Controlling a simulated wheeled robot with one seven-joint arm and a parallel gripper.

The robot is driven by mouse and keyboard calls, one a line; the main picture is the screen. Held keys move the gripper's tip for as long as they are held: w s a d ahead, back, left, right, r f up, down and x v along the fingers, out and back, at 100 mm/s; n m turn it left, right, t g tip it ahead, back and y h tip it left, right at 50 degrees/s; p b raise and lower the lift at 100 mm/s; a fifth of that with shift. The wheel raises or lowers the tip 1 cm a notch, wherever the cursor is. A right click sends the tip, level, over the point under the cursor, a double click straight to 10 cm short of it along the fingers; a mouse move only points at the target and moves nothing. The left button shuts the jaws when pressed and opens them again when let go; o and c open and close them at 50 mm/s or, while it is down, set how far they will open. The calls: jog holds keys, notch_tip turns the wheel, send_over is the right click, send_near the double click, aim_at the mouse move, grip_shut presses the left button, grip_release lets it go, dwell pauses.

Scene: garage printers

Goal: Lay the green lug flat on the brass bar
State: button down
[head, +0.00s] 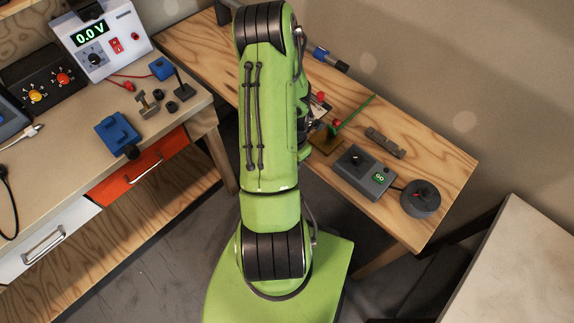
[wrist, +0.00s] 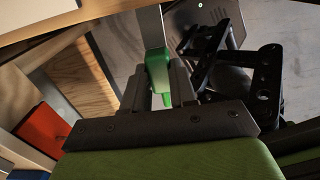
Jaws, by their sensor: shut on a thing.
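My gripper (wrist: 160,95) is shut on the green lug (wrist: 157,70) in the wrist view. The lug has a green sleeve, and a flat silver strip (wrist: 151,25) runs on from it towards the top of the picture. In the head view my green arm hides most of the gripper. A brass-coloured piece (head: 325,142), which looks like the brass bar, lies on the right-hand bench beside the arm. A thin green strip (head: 356,113) slants above it with a small red part at its lower end; I cannot tell what it belongs to. The brass piece is not clear in the wrist view.
A grey box with a green GO display (head: 365,173), a round dark device (head: 421,199) and a grey bar (head: 385,143) stand on the right-hand bench (head: 440,160). The left bench holds a power supply (head: 102,38), a blue vise (head: 117,132) and small parts.

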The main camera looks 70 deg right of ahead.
jog(key=b, duration=0.2)
send_over(318, 147)
jog(key=shift+w+a, duration=0.25)
jog(key=shift+a, duration=0.2)
dwell(0.3)
jog(key=shift+s+d+f+b, duration=0.2)
jog(key=shift+d+f+b, duration=0.2)
jog(key=shift+d+f, duration=0.05)
jog(key=shift+r+b, duration=0.1)
jog(key=shift+b, duration=0.25)
dwell(0.8)
jog(key=shift+f+b, duration=0.55)
jog(key=shift+b, duration=0.1)
dwell(0.3)
